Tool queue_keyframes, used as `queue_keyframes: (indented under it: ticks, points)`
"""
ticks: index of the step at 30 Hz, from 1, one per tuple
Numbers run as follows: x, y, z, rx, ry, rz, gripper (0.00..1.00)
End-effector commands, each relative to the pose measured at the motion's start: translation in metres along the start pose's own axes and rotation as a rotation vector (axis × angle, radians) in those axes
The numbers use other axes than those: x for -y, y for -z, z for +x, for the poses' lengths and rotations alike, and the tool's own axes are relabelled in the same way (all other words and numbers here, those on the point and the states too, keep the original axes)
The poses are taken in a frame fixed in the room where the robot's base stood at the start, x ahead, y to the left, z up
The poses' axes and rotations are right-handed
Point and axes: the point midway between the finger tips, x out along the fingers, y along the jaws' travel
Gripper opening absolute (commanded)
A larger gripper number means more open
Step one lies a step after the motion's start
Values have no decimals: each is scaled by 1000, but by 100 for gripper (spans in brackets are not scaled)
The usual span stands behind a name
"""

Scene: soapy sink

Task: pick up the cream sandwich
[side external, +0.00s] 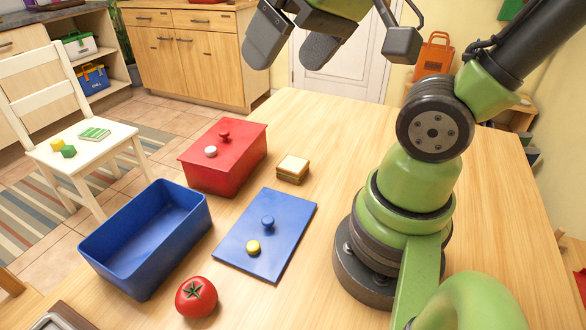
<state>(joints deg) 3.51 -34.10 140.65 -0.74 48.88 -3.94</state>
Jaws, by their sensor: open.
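The cream sandwich (293,169) is a small square stack with pale bread and a darker edge. It lies on the wooden table, right of the red box and behind the blue lid. My gripper (291,50) is at the top of the side external view, high above the table. Its two dark fingers are apart, with nothing between them. The sandwich is below it in the picture and apart from it. No part of the sandwich is hidden by another thing.
The table behind the sandwich is clear.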

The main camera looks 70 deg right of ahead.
Motion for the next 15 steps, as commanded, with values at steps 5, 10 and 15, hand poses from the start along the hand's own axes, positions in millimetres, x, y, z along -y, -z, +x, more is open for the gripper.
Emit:
queue_keyframes:
  ticks: [5, 10, 15]
  points:
    - [-32, 32, 43, 116, -133, -60, 92]
    - [-77, 48, 90, 247, -214, -132, 92]
    - [-128, 44, 138, 387, -244, -196, 92]
